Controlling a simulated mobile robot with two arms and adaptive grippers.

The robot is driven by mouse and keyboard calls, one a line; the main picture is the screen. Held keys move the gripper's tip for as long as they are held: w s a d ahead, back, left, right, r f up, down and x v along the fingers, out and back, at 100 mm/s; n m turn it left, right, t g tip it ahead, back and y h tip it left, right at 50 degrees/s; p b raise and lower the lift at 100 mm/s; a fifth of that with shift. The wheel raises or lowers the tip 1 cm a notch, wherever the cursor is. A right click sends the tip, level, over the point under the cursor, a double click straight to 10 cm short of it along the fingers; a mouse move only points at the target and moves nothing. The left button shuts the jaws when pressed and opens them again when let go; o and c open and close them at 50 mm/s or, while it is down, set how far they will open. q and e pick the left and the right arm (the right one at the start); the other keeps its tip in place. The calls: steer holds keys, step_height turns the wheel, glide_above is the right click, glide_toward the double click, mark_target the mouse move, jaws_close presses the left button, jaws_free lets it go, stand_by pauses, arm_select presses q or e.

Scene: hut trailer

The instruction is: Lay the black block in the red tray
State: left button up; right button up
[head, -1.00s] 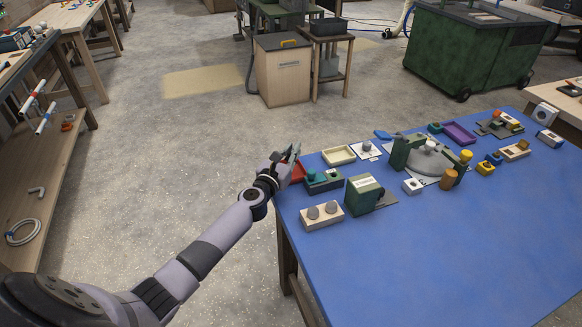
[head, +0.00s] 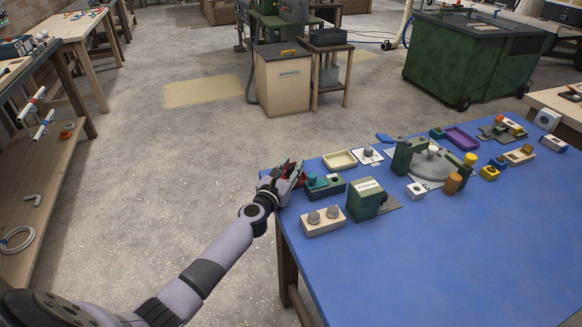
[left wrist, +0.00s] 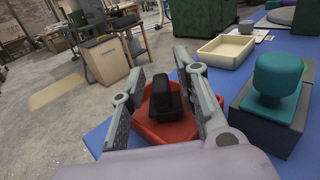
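The black block (left wrist: 166,97) is in the red tray (left wrist: 165,133), near its middle in the left wrist view. My left gripper (left wrist: 163,66) is open around the block, one finger on each side, with red tray showing between the block and the fingers. The block cannot be made out there. My right gripper is not in view.
A dark box with a teal knob (left wrist: 277,80) stands close to the right of the tray. A cream tray (left wrist: 226,50) lies behind it. A green machine (head: 365,198) and a block with two grey knobs (head: 323,220) are nearby. The blue table's front (head: 430,260) is clear.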

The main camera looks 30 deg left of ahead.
arm_select(q)
steer(key=shift+r, duration=0.15)
steer(key=shift+s, duration=0.2)
steer(key=s+p, duration=0.1)
steer(key=s, duration=1)
steer(key=shift+s+d, duration=0.3)
steer(key=shift+d, duration=0.05)
